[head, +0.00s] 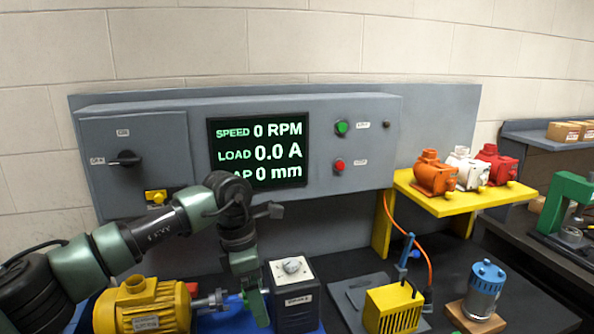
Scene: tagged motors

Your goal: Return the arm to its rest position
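My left arm comes in from the left and bends down over the bench. Its gripper (255,303) points downward between the shaft of a yellow motor (140,308) and a dark box with a round dial on top (297,303). The fingers overlap in this view, so their opening and any contact with the box or shaft cannot be told. The yellow motor lies at the lower left, partly cut off by the frame. My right gripper is out of view.
A grey control panel (290,110) with a screen reading 0 RPM stands behind the arm. A yellow shelf (450,205) holds orange, white and red motors.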

